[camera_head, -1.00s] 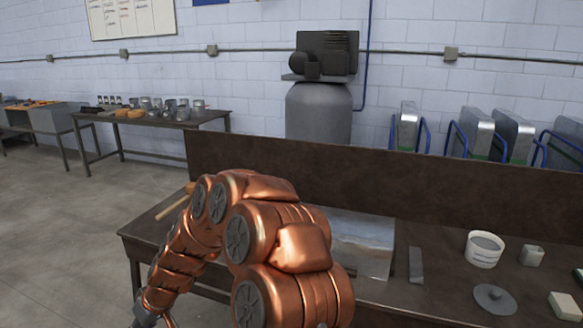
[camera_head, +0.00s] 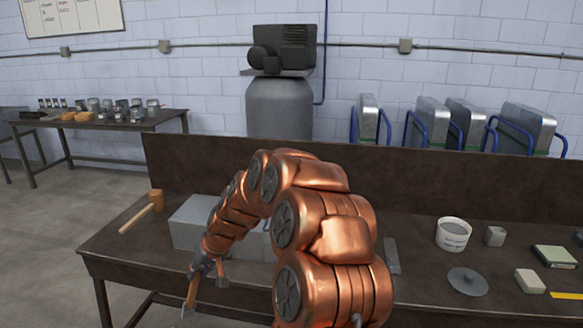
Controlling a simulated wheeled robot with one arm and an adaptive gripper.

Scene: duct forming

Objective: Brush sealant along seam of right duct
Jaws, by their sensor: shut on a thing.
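My gripper (camera_head: 207,276) hangs at the front left of the bench, pointing down. It is shut on a slim tool with a wooden handle (camera_head: 192,290), seemingly the brush; its lower end is grey and hangs beyond the bench's front edge. A grey metal box-shaped duct (camera_head: 190,222) lies on the bench behind my gripper, apart from the tool. My arm hides much of it, and I cannot see its seam. A white tub (camera_head: 453,235) with grey contents, seemingly sealant, stands open on the right of the bench. Its round grey lid (camera_head: 467,281) lies in front.
The brown bench (camera_head: 125,252) has a raised back panel. A wooden mallet (camera_head: 145,211) lies at its left end. A grey strip (camera_head: 392,256), a small grey block (camera_head: 494,236) and a pale block (camera_head: 529,281) lie right of my arm. Metal ducts (camera_head: 432,120) stand in blue racks behind.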

